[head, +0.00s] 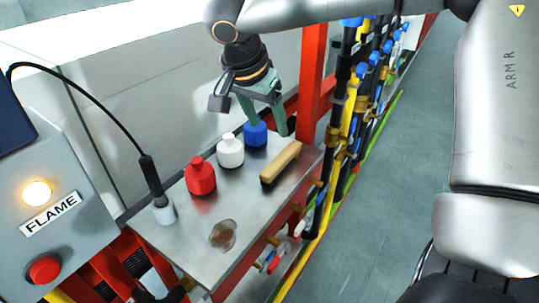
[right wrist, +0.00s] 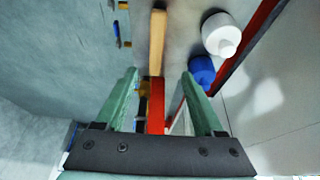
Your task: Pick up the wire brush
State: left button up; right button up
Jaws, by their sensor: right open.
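The wire brush (head: 281,163) lies on the metal shelf (head: 196,237), near its right edge. Its tan wooden back faces up; bristles are hardly visible. My right gripper (head: 266,122) is above the far end of the shelf, beside the blue bottle and beyond the brush, open and empty. In the right wrist view the brush (right wrist: 157,40) shows ahead of the open fingers (right wrist: 160,75), roughly in line with the gap between them and apart from both. My left gripper is not in view.
Red (head: 200,178), white (head: 230,151) and blue (head: 255,134) bottles stand in a row left of the brush. A brown stain (head: 222,235) marks the shelf front. A grey FLAME box (head: 75,240) stands left. A red post (head: 312,75) and hoses are close on the right.

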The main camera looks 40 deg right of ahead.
send_over(280, 159)
jog(key=a, duration=0.2)
jog(key=f, duration=0.5)
jog(key=shift+s+f, duration=0.25)
jog(key=shift+a+p+x, duration=0.15)
jog(key=shift+x, duration=1.4)
jog(key=shift+a+p+x, duration=0.1)
jog(key=shift+p+x, duration=0.05)
jog(key=shift+x, duration=1.4)
jog(key=shift+s+f, duration=0.1)
jog(key=shift+f+b, duration=0.25)
jog(key=shift+b, duration=0.05)
grip_shut()
